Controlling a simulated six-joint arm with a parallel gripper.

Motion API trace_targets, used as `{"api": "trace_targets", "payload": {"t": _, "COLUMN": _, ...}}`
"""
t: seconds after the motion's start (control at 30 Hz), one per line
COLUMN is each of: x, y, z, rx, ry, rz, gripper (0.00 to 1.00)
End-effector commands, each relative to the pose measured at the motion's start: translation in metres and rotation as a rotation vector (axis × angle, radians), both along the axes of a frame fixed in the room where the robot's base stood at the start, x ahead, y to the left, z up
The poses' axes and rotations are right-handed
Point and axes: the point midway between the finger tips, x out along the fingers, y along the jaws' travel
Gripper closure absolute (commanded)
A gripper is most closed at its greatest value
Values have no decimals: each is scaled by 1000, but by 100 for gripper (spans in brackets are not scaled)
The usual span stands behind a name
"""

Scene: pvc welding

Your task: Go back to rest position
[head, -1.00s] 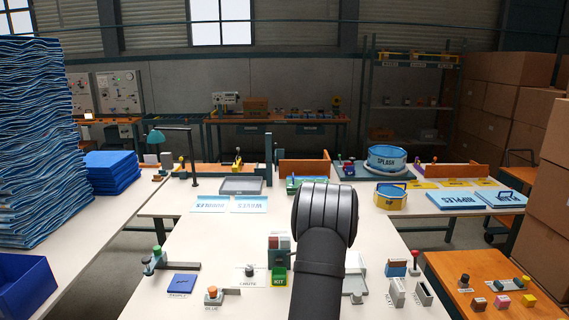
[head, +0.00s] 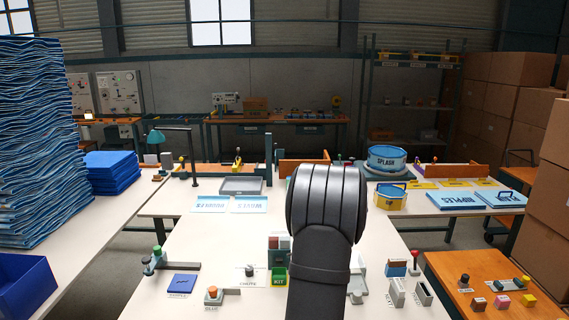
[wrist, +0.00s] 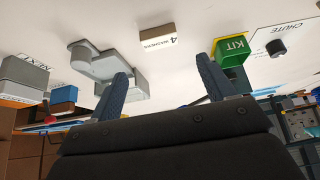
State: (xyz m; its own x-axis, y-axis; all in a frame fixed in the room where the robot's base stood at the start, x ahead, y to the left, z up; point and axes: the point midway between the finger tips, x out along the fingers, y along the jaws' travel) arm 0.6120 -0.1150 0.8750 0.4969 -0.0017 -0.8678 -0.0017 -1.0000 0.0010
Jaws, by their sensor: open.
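My gripper (wrist: 165,85) shows in the wrist view with its two blue-grey fingers wide apart and nothing between them. It is open and empty. In the head view my dark arm rises from the bottom centre, and its thick black joint covers the middle of the table; the gripper itself is hidden behind it. The wrist view is turned over, with the white table (wrist: 205,17) in its upper part. A green KIT box (wrist: 232,52) lies beyond the right finger, and a grey fixture (wrist: 108,70) lies beyond the left finger.
A knob (head: 249,270) and a blue pad (head: 181,285) sit on the near table left of my arm. Grey blocks (head: 397,292) stand right of it. A tall blue stack (head: 35,140) rises at the left. Cardboard boxes (head: 500,120) line the right side.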

Motion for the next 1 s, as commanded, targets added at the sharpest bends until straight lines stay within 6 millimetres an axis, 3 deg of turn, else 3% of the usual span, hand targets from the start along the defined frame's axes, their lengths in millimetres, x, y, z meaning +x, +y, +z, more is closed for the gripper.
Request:
{"api": "trace_targets", "payload": {"t": 0.6, "x": 45, "y": 0, "z": -83, "rx": 1, "ry": 2, "rz": 0, "gripper": 25}}
{"api": "trace_targets", "payload": {"t": 0.83, "x": 46, "y": 0, "z": -32, "rx": -1, "ry": -6, "rz": 0, "gripper": 25}}
{"api": "trace_targets", "payload": {"t": 1.0, "x": 24, "y": -26, "z": -16, "rx": -1, "ry": -2, "rz": -4, "gripper": 25}}
